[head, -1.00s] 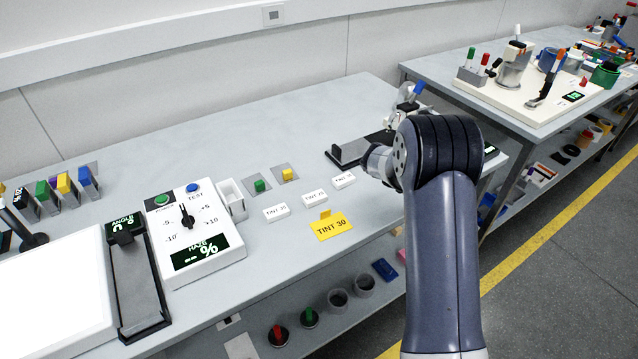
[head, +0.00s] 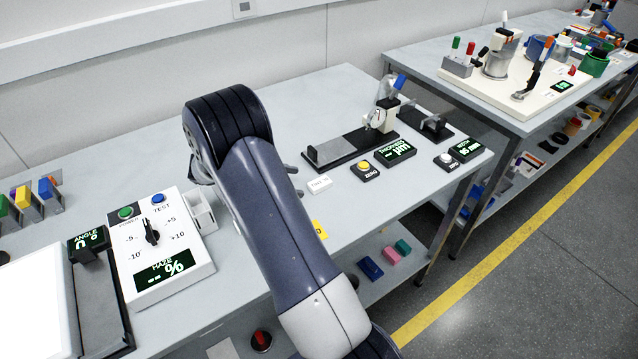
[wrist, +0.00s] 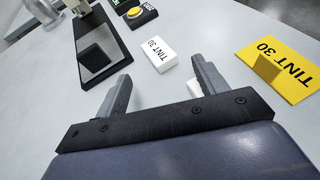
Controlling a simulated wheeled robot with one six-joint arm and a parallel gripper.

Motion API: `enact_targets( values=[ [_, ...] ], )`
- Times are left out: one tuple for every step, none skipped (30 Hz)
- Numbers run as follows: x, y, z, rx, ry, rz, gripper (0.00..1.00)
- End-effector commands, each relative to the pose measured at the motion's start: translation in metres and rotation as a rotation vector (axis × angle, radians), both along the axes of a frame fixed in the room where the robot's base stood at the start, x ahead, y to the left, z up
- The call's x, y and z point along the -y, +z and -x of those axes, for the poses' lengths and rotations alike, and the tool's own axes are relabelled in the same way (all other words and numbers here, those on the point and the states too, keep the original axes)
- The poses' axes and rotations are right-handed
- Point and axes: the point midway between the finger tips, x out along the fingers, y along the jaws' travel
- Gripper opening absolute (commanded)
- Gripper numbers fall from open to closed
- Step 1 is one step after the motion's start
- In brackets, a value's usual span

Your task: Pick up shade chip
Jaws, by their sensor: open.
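No single piece is marked as a shade chip, so I cannot tell for sure which it is. A small white block (head: 319,184) with a TINT label lies on the bench, right of my gripper (head: 294,181). In the wrist view the labelled block (wrist: 155,53) lies just beyond my open, empty gripper (wrist: 160,70), between the fingertip directions. Part of a second white piece (wrist: 194,88) shows behind the right finger. A yellow TINT 30 card (wrist: 280,67) lies farther right; in the head view my arm hides most of it.
A thickness gauge on a black base (head: 335,153) stands beyond the block, with a yellow-button zero box (head: 365,171) beside it.

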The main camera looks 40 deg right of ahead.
Motion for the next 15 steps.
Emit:
enact_targets(
  values=[
    [0.003, -0.001, 0.002, -0.001, -0.001, 0.001, 0.68],
    [0.005, -0.002, 0.003, -0.001, -0.001, 0.001, 0.68],
    [0.007, -0.002, 0.003, 0.0, 0.0, 0.0, 0.68],
    [0.009, -0.003, 0.004, 0.0, 0.0, 0.0, 0.68],
    [0.012, -0.004, 0.006, 0.0, 0.0, 0.001, 0.68],
    [0.017, -0.005, 0.008, -0.002, -0.001, 0.0, 0.68],
    [0.021, -0.006, 0.011, -0.003, -0.002, 0.0, 0.68],
    [0.025, -0.007, 0.013, -0.003, -0.002, -0.001, 0.68],
    [0.031, -0.009, 0.015, -0.003, -0.002, 0.0, 0.68],
    [0.035, -0.011, 0.017, -0.002, -0.002, 0.0, 0.68],
    [0.038, -0.013, 0.018, -0.002, -0.001, 0.0, 0.68],
    [0.042, -0.016, 0.02, -0.003, -0.001, 0.0, 0.68],
    [0.044, -0.017, 0.021, -0.003, -0.001, 0.0, 0.68],
    [0.046, -0.018, 0.022, -0.002, 0.0, -0.001, 0.68],
    [0.048, -0.019, 0.023, -0.001, 0.0, 0.0, 0.68]
  ],
)
